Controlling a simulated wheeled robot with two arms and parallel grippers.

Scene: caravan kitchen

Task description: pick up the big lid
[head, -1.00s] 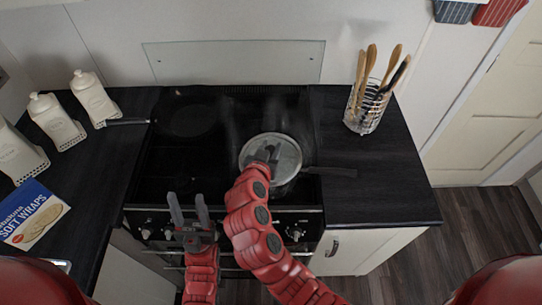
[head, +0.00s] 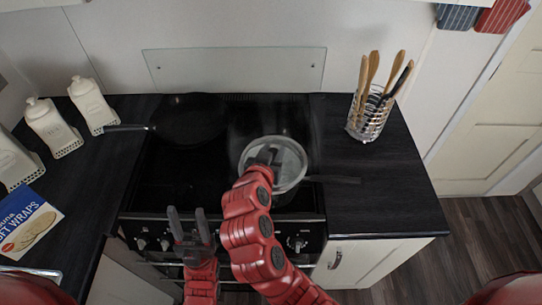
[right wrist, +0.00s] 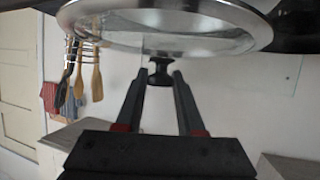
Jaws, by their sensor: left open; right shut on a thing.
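The big lid (head: 291,160) is round, pale and glassy with a metal rim, over the hob's front right. My right gripper (head: 264,158) is above its middle in the head view. In the right wrist view the lid (right wrist: 205,38) fills the top, and my right gripper (right wrist: 160,78) is shut on its dark knob (right wrist: 159,72). A dark handle (head: 335,179) sticks out to the right below the lid. Whether the lid is clear of the pan below cannot be told. My left gripper (head: 188,222) is open and empty before the hob's front edge.
A black frying pan (head: 188,118) sits at the hob's back left. A wire utensil holder (head: 370,120) stands on the right counter. White canisters (head: 52,127) and a wraps box (head: 28,223) are on the left counter. The right counter's front is clear.

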